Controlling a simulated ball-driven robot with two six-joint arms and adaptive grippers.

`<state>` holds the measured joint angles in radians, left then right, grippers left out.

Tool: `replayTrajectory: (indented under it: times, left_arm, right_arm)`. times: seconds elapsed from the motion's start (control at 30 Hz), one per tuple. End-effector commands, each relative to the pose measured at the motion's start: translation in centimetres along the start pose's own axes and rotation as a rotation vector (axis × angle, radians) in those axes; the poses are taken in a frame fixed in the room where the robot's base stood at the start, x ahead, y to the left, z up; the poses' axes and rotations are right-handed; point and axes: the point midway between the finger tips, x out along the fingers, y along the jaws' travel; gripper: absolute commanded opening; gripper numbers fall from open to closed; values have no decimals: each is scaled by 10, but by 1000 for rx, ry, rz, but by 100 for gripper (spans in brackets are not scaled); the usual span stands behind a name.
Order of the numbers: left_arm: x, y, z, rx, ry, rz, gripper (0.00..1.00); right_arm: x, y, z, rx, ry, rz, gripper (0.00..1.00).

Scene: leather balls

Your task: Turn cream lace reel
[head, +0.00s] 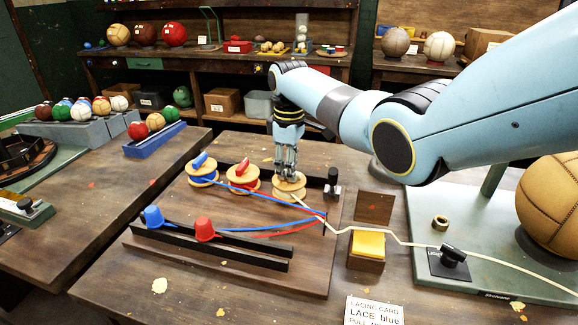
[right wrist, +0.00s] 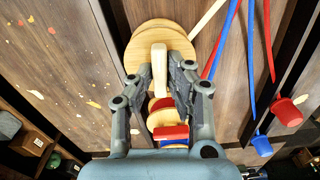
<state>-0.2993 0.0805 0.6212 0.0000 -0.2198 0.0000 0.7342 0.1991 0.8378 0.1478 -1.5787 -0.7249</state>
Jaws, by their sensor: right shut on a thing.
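The cream lace reel (head: 290,189) is a round wooden disc on the dark wooden board, the rightmost of three reels. Its cream handle (right wrist: 159,62) stands between my fingers in the right wrist view. My right gripper (head: 286,174) points down over this reel and is shut on the handle. In the right wrist view the gripper (right wrist: 160,78) has one finger on each side of it. A cream lace (head: 340,231) runs from the reel toward the right. My left gripper is not in view.
A red reel (head: 243,182) and a blue reel (head: 202,177) stand to the left on the board. Blue and red cups (head: 204,229) sit on black rails in front. A yellow block (head: 368,243) and a lacing card (head: 374,311) lie to the right. A large ball (head: 550,210) stands far right.

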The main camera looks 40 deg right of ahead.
Motion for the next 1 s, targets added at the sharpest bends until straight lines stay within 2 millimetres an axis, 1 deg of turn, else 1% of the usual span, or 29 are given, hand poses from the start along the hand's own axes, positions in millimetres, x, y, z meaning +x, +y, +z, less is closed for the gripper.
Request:
replayTrajectory:
  times: [0.03,0.2,0.5,0.8,1.0]
  left_arm:
    - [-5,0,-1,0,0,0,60]
    - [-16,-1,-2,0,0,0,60]
    - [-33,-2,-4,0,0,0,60]
    - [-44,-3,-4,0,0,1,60]
    - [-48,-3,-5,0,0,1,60]
  right_arm:
    - [-2,0,0,27,-1,-1,0]
    - [-3,0,0,159,-2,-1,0]
    - [-3,0,0,443,-1,0,0]
    - [-2,0,0,711,-1,1,0]
    - [-2,0,0,852,0,1,0]
